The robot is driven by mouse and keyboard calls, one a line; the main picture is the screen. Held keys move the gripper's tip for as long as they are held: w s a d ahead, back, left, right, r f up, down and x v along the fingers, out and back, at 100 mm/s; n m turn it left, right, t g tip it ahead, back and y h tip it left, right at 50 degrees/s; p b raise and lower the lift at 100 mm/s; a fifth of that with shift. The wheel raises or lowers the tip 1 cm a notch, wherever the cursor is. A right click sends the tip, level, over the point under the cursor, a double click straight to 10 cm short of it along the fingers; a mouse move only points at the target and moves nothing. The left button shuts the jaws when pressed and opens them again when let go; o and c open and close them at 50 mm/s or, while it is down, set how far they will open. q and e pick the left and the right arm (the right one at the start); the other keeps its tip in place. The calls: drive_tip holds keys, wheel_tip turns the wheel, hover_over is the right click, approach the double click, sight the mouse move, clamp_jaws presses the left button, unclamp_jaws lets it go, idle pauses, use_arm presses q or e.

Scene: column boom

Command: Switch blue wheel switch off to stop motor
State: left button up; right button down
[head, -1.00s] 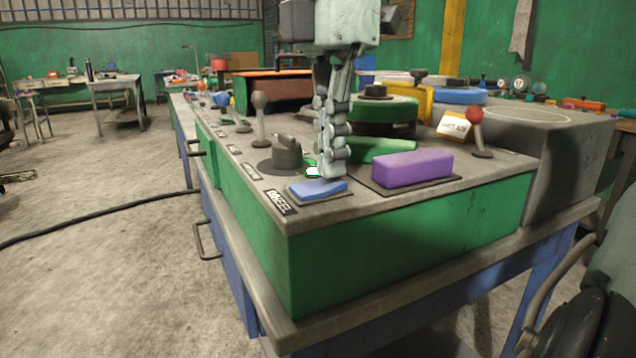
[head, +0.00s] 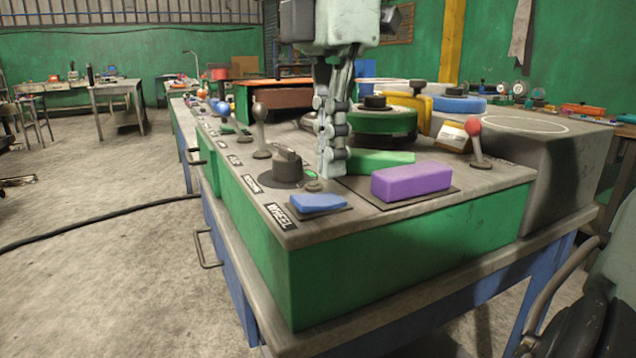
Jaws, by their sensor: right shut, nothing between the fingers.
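The blue wheel switch (head: 318,203) is a small blue rocker on a dark plate at the near corner of the console, behind a "WHEEL" label (head: 281,215). My right gripper (head: 331,170) hangs down from above, its fingers shut and empty. Its tips are just behind and slightly right of the blue switch and appear apart from it. A small round lamp (head: 313,186) behind the switch looks grey and unlit. My left gripper is not in view.
A purple block (head: 411,182) and a green block (head: 380,160) sit right of the gripper. A grey rotary knob (head: 287,164) and a lever (head: 261,131) stand to the left. A red-topped lever (head: 475,140) stands at right.

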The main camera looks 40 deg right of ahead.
sight(330, 197)
drive_tip(key=shift+r+p, duration=1.55)
drive_tip(key=shift+r, duration=0.8)
